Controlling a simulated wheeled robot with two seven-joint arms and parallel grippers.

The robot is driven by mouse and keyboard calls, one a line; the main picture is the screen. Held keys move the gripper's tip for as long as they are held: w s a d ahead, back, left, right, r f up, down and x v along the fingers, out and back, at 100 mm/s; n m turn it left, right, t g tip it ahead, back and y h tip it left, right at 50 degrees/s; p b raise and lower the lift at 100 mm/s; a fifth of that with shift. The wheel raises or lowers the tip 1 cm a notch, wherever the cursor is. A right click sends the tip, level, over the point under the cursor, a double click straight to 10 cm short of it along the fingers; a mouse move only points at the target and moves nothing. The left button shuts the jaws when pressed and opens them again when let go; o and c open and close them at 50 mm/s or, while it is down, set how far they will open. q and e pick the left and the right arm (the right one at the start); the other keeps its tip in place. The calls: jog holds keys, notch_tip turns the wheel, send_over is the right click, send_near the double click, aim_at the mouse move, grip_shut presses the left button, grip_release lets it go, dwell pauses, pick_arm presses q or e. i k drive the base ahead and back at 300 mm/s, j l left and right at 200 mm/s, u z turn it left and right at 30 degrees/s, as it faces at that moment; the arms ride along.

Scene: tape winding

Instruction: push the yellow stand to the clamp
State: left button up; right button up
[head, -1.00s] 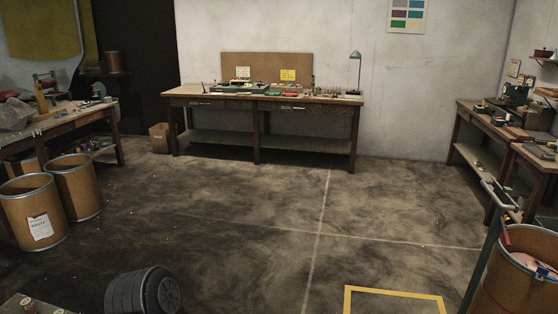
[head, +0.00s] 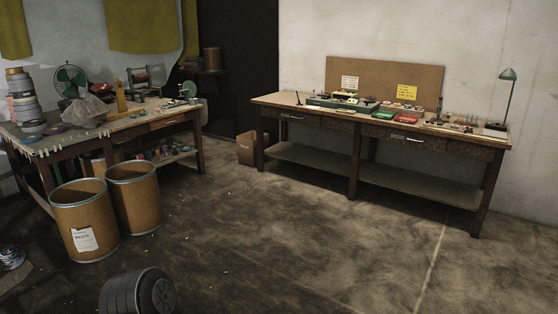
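A narrow yellow upright piece (head: 121,97), which looks like the yellow stand, is on the left workbench (head: 60,147), beside a crumpled grey plastic bag. It is far off and small, and its base is partly hidden by the clutter. I cannot make out the clamp for sure; a small green and grey device (head: 188,91) sits at the bench's right end, too small to identify. Neither of my grippers is in view.
Two brown drums (head: 84,222) (head: 134,200) stand in front of the left bench. A long workbench (head: 285,100) with trays and a lamp stands along the back wall, a cardboard box (head: 250,149) at its left. The middle floor is clear.

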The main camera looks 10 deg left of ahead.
aim_at(121, 100)
jog(key=i+j+u, duration=0.25)
jog(key=i, duration=0.85)
jog(key=i+j+u, duration=0.15)
jog(key=i+u, duration=0.15)
jog(key=i, duration=0.85)
jog(key=i+l+u, duration=0.25)
jog(key=i, duration=0.85)
jog(key=i+j+u, duration=0.2)
jog(key=i, duration=0.35)
jog(key=i+l+u, duration=0.15)
jog(key=i, duration=0.4)
jog(key=i+u, duration=0.2)
jog(key=i, duration=0.4)
jog(key=i+l+u, duration=0.2)
jog(key=i, duration=0.35)
jog(key=i+l+u, duration=0.15)
jog(key=i, duration=0.4)
